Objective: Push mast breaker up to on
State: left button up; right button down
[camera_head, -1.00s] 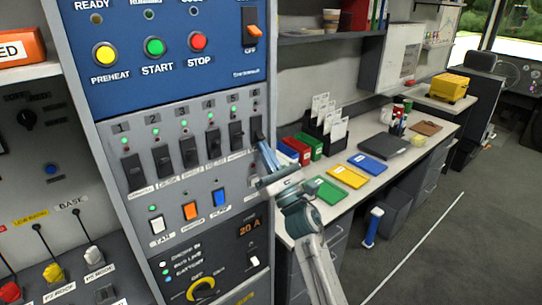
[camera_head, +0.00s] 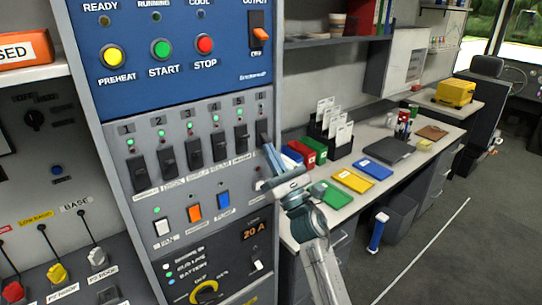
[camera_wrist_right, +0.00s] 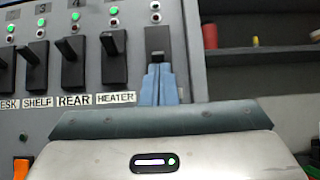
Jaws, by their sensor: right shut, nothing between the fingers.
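The mast breaker appears to be the sixth, rightmost black lever (camera_head: 262,132) in the row on the grey panel (camera_head: 215,172). Its label is hidden behind my gripper. In the right wrist view its lever tip (camera_wrist_right: 157,57) sticks out below a dark slot, and no green lamp shows above it. My right gripper (camera_head: 268,150) is shut and empty. Its blue-grey fingertips (camera_wrist_right: 158,82) are directly under the lever tip, touching or very close; I cannot tell which. My left gripper is not in view.
Several other breakers, including HEATER (camera_wrist_right: 114,58) and REAR (camera_wrist_right: 73,63), stand close to the left with green lamps. White, orange and blue switches (camera_head: 195,213) sit below. A desk (camera_head: 345,205) with folders and trays lies right of the panel.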

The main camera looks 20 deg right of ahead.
jog(key=shift+s+r, duration=0.2)
jog(key=shift+s+d+r+b, duration=0.15)
jog(key=shift+s+r, duration=0.15)
jog(key=shift+r, duration=0.2)
jog(key=shift+s+d+r+b, duration=0.15)
jog(key=shift+s+r, duration=0.1)
jog(key=shift+r, duration=0.2)
jog(key=shift+d, duration=0.1)
